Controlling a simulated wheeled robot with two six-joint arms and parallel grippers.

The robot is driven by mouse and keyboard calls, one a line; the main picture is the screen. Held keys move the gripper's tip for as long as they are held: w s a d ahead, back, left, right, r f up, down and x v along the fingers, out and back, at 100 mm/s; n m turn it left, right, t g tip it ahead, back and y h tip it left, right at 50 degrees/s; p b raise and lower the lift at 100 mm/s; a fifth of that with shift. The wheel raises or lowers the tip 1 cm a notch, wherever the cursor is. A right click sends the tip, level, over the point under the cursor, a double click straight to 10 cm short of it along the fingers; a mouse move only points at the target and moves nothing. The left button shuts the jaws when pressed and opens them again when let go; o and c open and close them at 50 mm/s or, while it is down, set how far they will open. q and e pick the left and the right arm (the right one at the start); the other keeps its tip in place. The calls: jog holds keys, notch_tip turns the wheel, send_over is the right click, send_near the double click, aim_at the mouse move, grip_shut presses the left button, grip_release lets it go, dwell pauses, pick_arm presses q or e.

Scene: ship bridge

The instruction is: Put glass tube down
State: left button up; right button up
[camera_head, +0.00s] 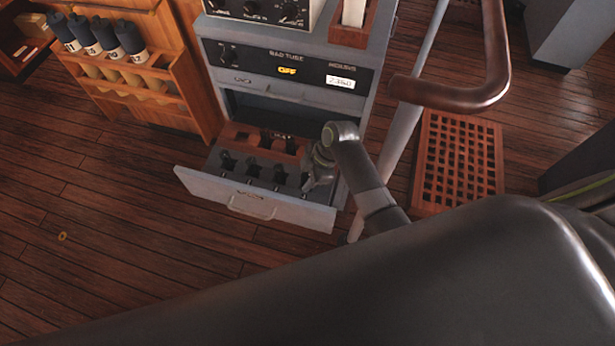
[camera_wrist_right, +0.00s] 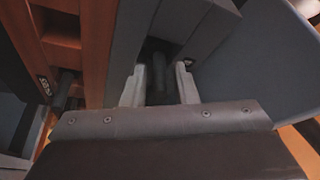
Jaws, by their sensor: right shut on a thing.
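My right gripper (camera_head: 318,172) is over the right end of an open grey drawer (camera_head: 252,205), low in the grey cabinet. It points down, close to the drawer's contents. In the right wrist view, the two pale fingers of the gripper (camera_wrist_right: 160,92) are shut on a dark upright piece (camera_wrist_right: 158,66), which I take to be the glass tube. Its lower end is hidden, and I cannot tell whether it touches the drawer. Several dark tube-like pieces (camera_head: 252,170) stand in a row in the drawer. My left gripper is not in view.
A reddish wooden rack (camera_head: 262,138) lies behind the row. The cabinet panel (camera_head: 288,70) reads "RAD TUBE" and "OFF". A wooden bottle rack (camera_head: 135,75) stands left. A curved handrail (camera_head: 455,97) and floor grating (camera_head: 458,165) are right. The left floor is mostly clear.

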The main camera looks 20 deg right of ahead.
jog(key=shift+f, duration=0.15)
jog(key=o, duration=1)
jog(key=shift+r, duration=0.2)
jog(key=v, duration=0.7)
jog(key=shift+d+r, duration=0.1)
jog(key=shift+r, duration=0.1)
jog(key=shift+w, duration=0.1)
